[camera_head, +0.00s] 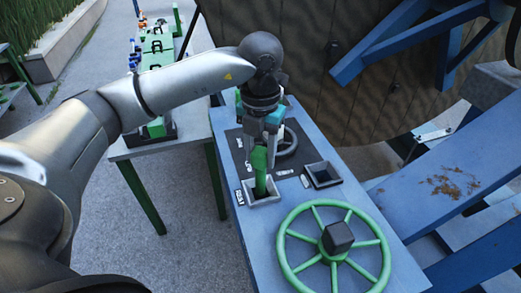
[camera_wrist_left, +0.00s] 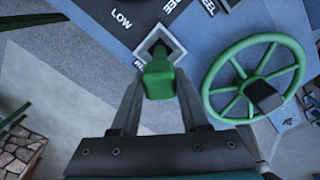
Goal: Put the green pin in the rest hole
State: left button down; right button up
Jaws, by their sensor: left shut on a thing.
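The green pin (camera_head: 260,172) stands roughly upright between the fingers of my left gripper (camera_head: 268,148), which is shut on its upper part. The pin's lower end reaches to the near-left square socket (camera_head: 249,200) on the blue bench. In the left wrist view the pin's green top (camera_wrist_left: 158,80) is in front of the same light-rimmed socket (camera_wrist_left: 178,53), whose dark opening shows just beyond it. I cannot tell how deep the lower end sits. A label beside this socket is partly hidden and begins with "RE". My right gripper is not in view.
A second square socket (camera_head: 322,174) to the right looks empty. A green handwheel (camera_head: 283,240) with a dark hub stands nearer on the blue bench (camera_head: 232,240). A big wooden reel (camera_head: 330,110) and blue frame beams stand close at right. A grey side table (camera_head: 150,147) is at left.

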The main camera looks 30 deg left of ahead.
aim_at(260, 178)
pick_arm(q)
jog(key=shift+f+b, duration=2.9)
jog(key=shift+f, duration=1.05)
jog(key=shift+c, duration=1.6)
grip_release()
notch_tip(260, 178, up, 15)
jog(key=shift+r+p, duration=0.2)
jog(key=shift+p, duration=0.6)
